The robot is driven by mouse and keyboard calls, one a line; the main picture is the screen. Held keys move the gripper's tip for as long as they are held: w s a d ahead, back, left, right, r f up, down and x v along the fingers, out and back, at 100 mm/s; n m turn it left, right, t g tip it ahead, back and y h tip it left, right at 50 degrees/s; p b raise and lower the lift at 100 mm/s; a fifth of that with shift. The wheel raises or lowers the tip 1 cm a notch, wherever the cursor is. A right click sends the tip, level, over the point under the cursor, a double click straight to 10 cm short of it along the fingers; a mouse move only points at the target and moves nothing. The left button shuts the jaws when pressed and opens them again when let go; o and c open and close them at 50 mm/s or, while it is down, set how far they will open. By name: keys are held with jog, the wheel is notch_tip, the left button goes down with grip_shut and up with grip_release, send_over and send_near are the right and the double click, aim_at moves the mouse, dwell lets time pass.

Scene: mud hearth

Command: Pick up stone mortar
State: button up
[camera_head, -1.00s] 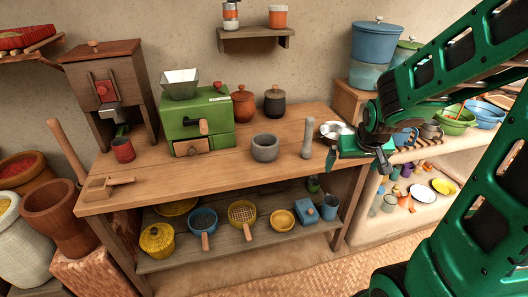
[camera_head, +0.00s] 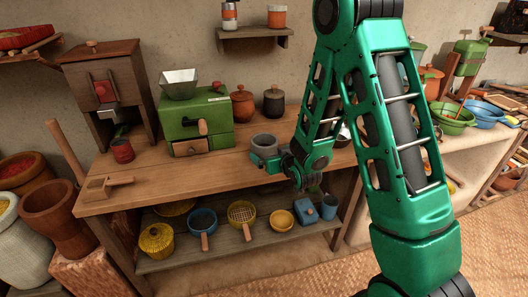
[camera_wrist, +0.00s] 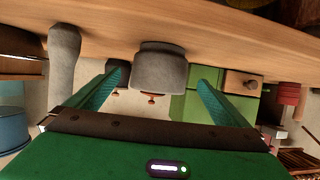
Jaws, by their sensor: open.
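The stone mortar (camera_head: 264,142) is a small grey bowl standing on the wooden worktop, right of the green mill. My gripper (camera_head: 268,160) is low over the worktop's front side, beside the mortar and partly in front of it. In the wrist view, which is upside down, the mortar (camera_wrist: 160,70) lies ahead, in line with the gap between the two green fingers of my gripper (camera_wrist: 162,78). The fingers are spread wide, with space on both sides of the mortar. I cannot tell whether the fingertips reach past its near wall.
The green mill (camera_head: 196,124) and two lidded pots (camera_head: 243,105) stand behind and left of the mortar. A grey pestle (camera_wrist: 64,55) stands close beside it in the wrist view. The worktop's front left (camera_head: 180,172) is mostly clear. A lower shelf (camera_head: 180,255) holds pans and bowls.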

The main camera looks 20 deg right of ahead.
aim_at(260, 138)
jog(key=shift+x, duration=4.2)
jog(key=shift+f, duration=0.2)
jog(key=c, duration=1.7)
jog(key=shift+o, duration=0.2)
jog(key=shift+r, duration=0.15)
jog(key=r, duration=0.4)
jog(key=shift+a+r, duration=0.2)
jog(key=shift+a, duration=0.05)
jog(key=s+a+r, duration=0.2)
jog(key=a+r, duration=0.4)
jog(key=a, duration=0.4)
jog(key=s+d+m+h, duration=0.2)
jog(key=s+d, duration=0.1)
jog(key=d, duration=0.6)
jog(key=s+d+r+m+h, duration=0.1)
jog(key=s+d+m+h, duration=0.1)
jog(key=d, duration=0.7)
jog(key=shift+s+d+m+g+h, duration=0.35)
jog(key=shift+s+h, duration=0.45)
jog(key=shift+s, duration=0.35)
